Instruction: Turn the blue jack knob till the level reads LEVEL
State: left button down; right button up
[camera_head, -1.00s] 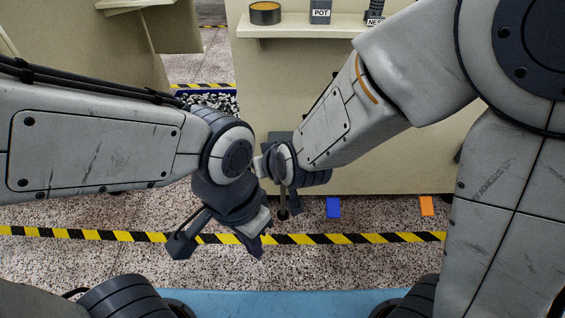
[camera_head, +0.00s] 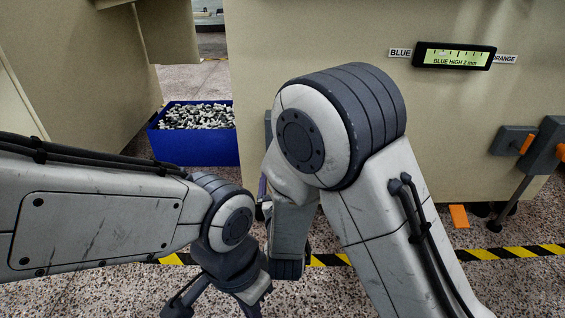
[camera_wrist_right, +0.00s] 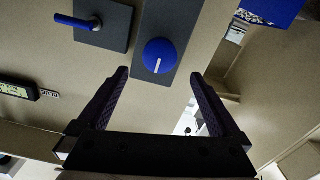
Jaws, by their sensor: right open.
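The blue jack knob (camera_wrist_right: 159,56) shows in the right wrist view as a round blue disc with a white mark, on a dark grey upright plate. My right gripper (camera_wrist_right: 158,76) is open and empty, its fingers pointing at the knob, which lies in line with the gap between them. I see no contact. In the head view my right arm hides this gripper and the knob. The level display (camera_head: 454,57) reads "BLUE HIGH 2 mm", between BLUE and ORANGE labels. My left gripper (camera_head: 215,305) is open and empty at the bottom of the head view, partly cut off.
A blue lever (camera_wrist_right: 78,22) on a dark plate is beside the knob. An orange lever (camera_head: 525,144) is at the head view's right. A blue bin (camera_head: 195,152) of small grey parts stands at back left. An orange patch (camera_head: 459,216) lies on the floor.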

jog(key=w+b, duration=0.4)
jog(key=w, duration=0.4)
jog(key=shift+w+f, duration=0.1)
jog(key=shift+w, duration=0.2)
jog(key=shift+w+b, duration=0.4)
jog(key=shift+w, duration=0.3)
jog(key=shift+a, duration=0.1)
jog(key=c, duration=1.3)
jog(key=shift+r+n+p, duration=0.3)
jog(key=shift+n+p, duration=0.2)
jog(key=shift+p, duration=0.4)
jog(key=n+p, duration=1.4)
jog(key=p, duration=0.4)
jog(key=shift+s+f+n, duration=0.1)
jog(key=shift+f+n, duration=0.05)
jog(key=shift+n, duration=0.25)
jog(key=shift+f+n+p, duration=0.15)
jog(key=shift+n+p, duration=0.6)
jog(key=shift+n, duration=0.25)
jog(key=shift+f+n+p, duration=0.1)
jog(key=shift+n+p, duration=0.65)
jog(key=shift+n, duration=0.25)
